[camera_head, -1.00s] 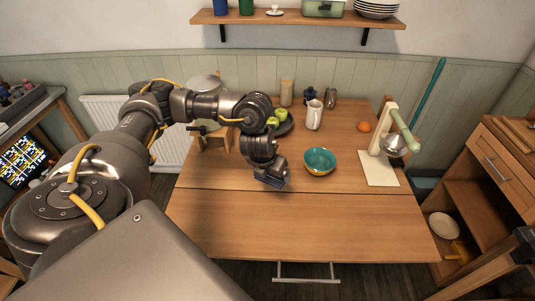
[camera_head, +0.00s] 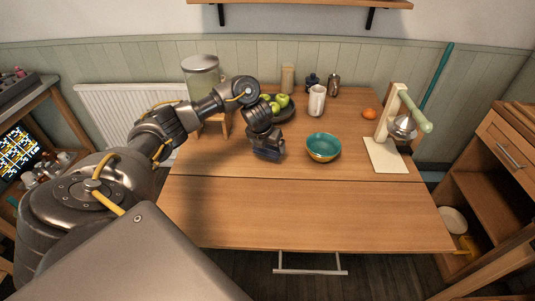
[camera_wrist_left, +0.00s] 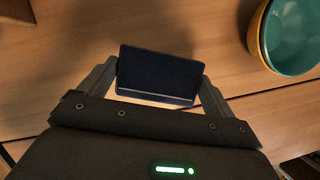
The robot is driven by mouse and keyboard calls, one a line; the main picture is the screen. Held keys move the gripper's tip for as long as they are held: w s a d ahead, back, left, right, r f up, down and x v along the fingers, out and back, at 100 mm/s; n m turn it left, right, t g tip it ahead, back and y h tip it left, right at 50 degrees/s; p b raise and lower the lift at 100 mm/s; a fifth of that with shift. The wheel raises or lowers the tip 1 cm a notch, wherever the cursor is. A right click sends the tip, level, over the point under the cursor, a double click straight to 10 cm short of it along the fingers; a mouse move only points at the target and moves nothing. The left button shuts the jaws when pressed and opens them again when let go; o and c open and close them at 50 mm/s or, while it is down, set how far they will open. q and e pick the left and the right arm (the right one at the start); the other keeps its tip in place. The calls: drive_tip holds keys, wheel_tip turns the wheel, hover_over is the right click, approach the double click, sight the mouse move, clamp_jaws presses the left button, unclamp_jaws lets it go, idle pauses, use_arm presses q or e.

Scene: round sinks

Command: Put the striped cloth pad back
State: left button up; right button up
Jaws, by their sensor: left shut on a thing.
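My left gripper (camera_head: 268,153) is above the table, just left of the teal bowl. In the left wrist view the left gripper (camera_wrist_left: 157,82) is shut on a flat dark blue pad (camera_wrist_left: 158,73) with a pale line along its near edge, likely the striped cloth pad. The pad is held between the two fingers above the wooden tabletop; the gap to the table is hard to judge. In the head view the pad is a small dark patch, mostly hidden by the gripper. My right gripper is not in view.
The teal bowl (camera_head: 323,146) is close on the right and shows in the wrist view (camera_wrist_left: 294,35). Behind are a dark bowl of green apples (camera_head: 281,101), a white mug (camera_head: 317,100) and an orange (camera_head: 369,114). A pale stand (camera_head: 384,152) is farther right. The table's front (camera_head: 310,215) is clear.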

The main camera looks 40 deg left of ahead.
sight(268, 151)
use_arm(q)
drive_tip(key=shift+w+a+f, duration=0.15)
drive_tip(key=shift+w+f, duration=0.05)
drive_tip(key=shift+f, duration=0.25)
wheel_tip(268, 151, down, 3)
drive_tip(key=shift+w+a+f+b, duration=0.15)
drive_tip(key=shift+b, duration=0.85)
drive_tip(key=shift+f, duration=0.1)
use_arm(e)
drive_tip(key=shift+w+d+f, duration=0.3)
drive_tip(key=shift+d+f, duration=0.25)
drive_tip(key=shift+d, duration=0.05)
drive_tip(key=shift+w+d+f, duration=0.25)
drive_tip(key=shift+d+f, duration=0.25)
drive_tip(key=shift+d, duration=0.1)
use_arm(q)
drive_tip(key=o, duration=0.7)
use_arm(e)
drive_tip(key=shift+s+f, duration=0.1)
